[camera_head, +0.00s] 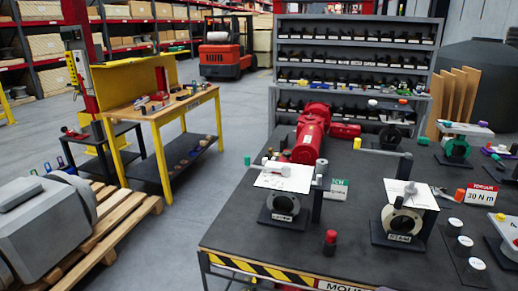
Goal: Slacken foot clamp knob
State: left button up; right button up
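A dark workbench (345,258) fills the right foreground. A red actuator (311,130) lies on it towards the back left. Several knob-like parts are in view, and I cannot tell which one is the foot clamp knob. A red-topped black knob (330,240) stands upright near the front edge. A green knob (247,160) is at the bench's left side. Valve bodies on black stands (283,208) and (401,222) carry white plates on top. Neither of my grippers shows.
A red torque sign (481,195) reads 30 N m. White-topped round pieces (464,244) stand at the right. A yellow workbench (160,114), a pallet with a grey machine (45,225), a parts rack (355,55) and a forklift (224,56) stand around. Floor between the benches is clear.

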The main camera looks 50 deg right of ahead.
aim_at(286, 154)
jog(key=i+u, duration=0.25)
jog(key=i, duration=0.55)
jog(key=i+u, duration=0.3)
jog(key=i, duration=0.5)
